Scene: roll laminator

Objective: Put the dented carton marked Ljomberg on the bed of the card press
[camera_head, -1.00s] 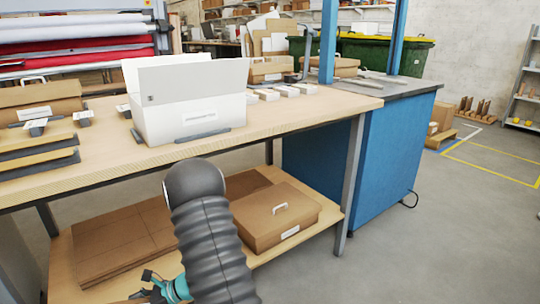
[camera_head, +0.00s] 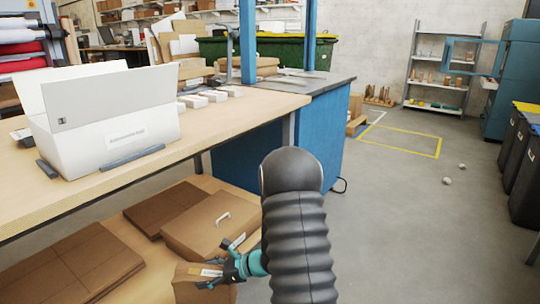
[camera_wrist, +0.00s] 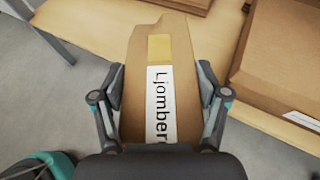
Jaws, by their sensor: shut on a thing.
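The dented carton marked Ljomberg (camera_wrist: 140,85) is brown, with a yellow patch, a white label and an uneven far edge. My gripper (camera_wrist: 160,78) is shut on it, one finger on each side. In the head view the carton (camera_head: 200,290) is low at the bottom, by the front of the lower shelf, with my gripper (camera_head: 228,270) at its right end. My arm hides part of that area. A blue unit (camera_head: 250,150) with a dark flat top and blue posts stands past the bench; I cannot tell whether it is the card press.
A wooden bench (camera_head: 225,118) carries an open white box (camera_head: 110,125) and small white stacks. Open floor (camera_head: 390,210) lies to the right, with dark bins (camera_head: 525,160) at the far right.

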